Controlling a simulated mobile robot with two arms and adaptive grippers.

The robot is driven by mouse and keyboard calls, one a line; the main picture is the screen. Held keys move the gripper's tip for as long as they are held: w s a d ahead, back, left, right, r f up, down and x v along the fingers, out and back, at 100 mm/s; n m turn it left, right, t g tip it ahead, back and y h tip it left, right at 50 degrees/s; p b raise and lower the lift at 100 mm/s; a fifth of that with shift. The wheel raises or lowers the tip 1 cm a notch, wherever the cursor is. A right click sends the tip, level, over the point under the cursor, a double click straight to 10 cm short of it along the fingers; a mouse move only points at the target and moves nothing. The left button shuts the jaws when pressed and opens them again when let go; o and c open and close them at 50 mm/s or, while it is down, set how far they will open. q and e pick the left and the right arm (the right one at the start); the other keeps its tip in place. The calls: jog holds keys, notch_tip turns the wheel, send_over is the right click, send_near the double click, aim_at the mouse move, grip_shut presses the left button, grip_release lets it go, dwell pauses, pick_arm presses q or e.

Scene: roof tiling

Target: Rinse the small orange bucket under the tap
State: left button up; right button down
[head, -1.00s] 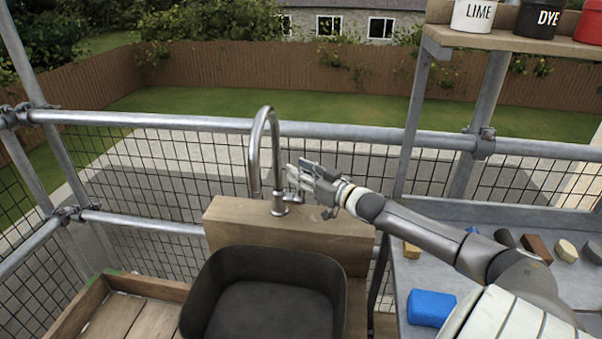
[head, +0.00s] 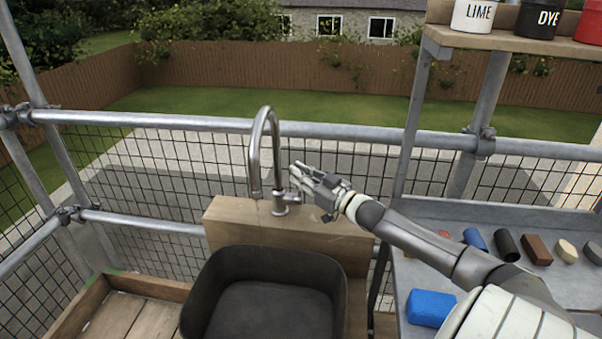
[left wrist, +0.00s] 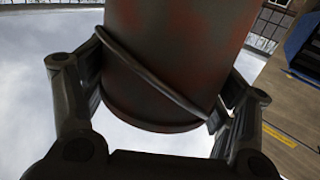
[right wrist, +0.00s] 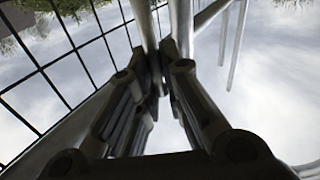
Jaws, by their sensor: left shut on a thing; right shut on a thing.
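The tap (head: 254,160) is a tall, curved metal spout on a wooden block behind a dark basin (head: 335,275). My right gripper (head: 299,178) is at the right side of the tap, by its lever. In the right wrist view its fingers (right wrist: 166,80) are closed together on a slim metal part, which looks like the lever. The small bucket (left wrist: 175,60) fills the left wrist view, dark with reddish-orange patches and a thin handle across it. My left gripper (left wrist: 160,115) is shut on it, one finger each side. The head view does not show the bucket or left gripper.
A grey bench (head: 480,218) at the right holds a blue block (head: 430,308) and several small coloured pieces. Above it a shelf (head: 510,40) carries pots. Scaffold rails and mesh run behind the tap. A wooden tray (head: 125,310) lies left of the basin.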

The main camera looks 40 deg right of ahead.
jog(key=c, duration=1.5)
grip_release()
jog(key=shift+s, duration=0.1)
jog(key=shift+s+d+f, duration=0.15)
jog(key=shift+s, duration=1.85)
jog(key=shift+s+d+f, duration=0.15)
jog(key=shift+s+d, duration=0.05)
jog(key=shift+s, duration=1.75)
jog(key=shift+s+d+f, duration=0.15)
jog(key=shift+s, duration=1.85)
